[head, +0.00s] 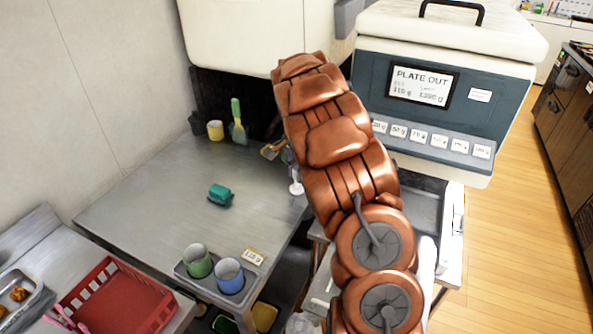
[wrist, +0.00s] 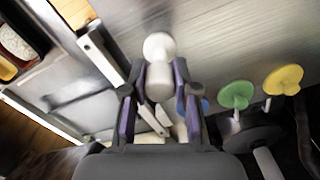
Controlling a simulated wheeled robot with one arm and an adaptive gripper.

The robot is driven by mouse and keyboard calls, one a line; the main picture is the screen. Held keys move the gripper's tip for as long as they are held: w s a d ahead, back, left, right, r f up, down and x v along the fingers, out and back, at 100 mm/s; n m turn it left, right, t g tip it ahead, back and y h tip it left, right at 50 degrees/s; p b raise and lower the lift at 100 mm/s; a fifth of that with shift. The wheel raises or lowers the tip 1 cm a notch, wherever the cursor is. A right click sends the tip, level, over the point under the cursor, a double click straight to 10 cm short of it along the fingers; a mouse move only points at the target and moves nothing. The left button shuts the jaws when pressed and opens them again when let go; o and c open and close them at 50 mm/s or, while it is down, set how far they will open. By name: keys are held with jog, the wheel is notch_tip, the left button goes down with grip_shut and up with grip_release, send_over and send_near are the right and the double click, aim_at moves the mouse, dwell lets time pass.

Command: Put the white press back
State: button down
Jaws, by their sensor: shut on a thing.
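The white press (wrist: 158,70) is between the two fingers of my gripper (wrist: 160,85) in the wrist view, its rounded white end pointing away from me. My gripper is shut on it. In the head view my copper arm hides most of the gripper (head: 287,158); the white press (head: 296,188) shows just left of the arm, near the right edge of the metal table (head: 150,215). I cannot tell from these views whether it touches the table.
A teal sponge-like block (head: 220,194) lies mid-table. A red basket (head: 115,300) is front left. The plate-out machine (head: 440,85) stands right. Green (wrist: 235,95) and yellow (wrist: 283,79) round-topped objects show in the wrist view.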

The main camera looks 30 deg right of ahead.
jog(key=shift+f, duration=0.1)
jog(key=c, duration=0.9)
grip_release()
notch_tip(320, 180, up, 12)
jog(key=b, duration=0.2)
jog(key=shift+b, duration=0.3)
jog(key=shift+r, duration=0.2)
